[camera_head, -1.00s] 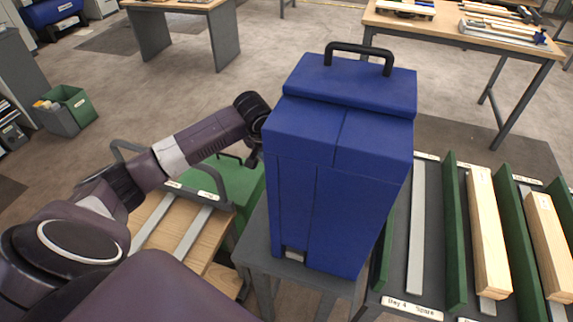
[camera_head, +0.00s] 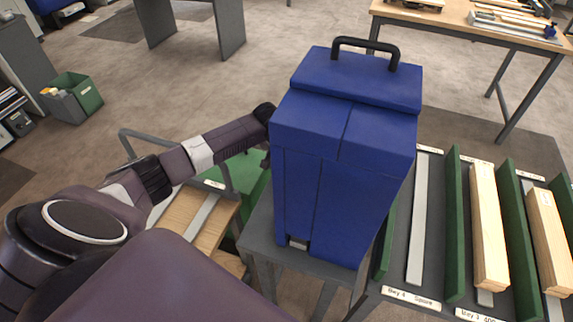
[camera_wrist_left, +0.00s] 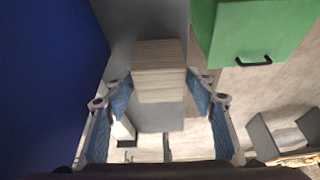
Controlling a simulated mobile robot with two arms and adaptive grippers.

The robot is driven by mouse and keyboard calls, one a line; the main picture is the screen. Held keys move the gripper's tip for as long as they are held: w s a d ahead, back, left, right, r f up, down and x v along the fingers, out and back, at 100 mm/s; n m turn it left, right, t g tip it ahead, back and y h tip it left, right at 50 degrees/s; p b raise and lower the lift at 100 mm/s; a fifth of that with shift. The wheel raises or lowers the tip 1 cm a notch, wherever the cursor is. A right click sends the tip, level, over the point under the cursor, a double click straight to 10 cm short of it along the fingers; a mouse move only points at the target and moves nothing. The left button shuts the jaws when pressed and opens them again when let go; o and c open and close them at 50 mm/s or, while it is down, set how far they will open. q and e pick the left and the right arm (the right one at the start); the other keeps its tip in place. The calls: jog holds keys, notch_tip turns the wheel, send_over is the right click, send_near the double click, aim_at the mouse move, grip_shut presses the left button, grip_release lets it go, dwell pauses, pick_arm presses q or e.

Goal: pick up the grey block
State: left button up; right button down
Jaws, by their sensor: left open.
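In the head view my left arm reaches behind the tall blue case (camera_head: 330,190), which hides the gripper. A small pale patch (camera_head: 298,243) shows in a gap at the case's foot; I cannot tell what it is. My right gripper is not in view.
The blue case stands on a grey stand (camera_head: 262,228) and also walls off the left of the wrist view (camera_wrist_left: 45,80). A green box (camera_wrist_left: 262,28) is close on the right there. A rack with green dividers (camera_head: 454,225) and wooden bars lies right.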

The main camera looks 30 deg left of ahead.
pick_arm(q)
jog(key=shift+c, duration=0.7)
jog(key=c, duration=0.8)
jog(key=shift+r, duration=0.1)
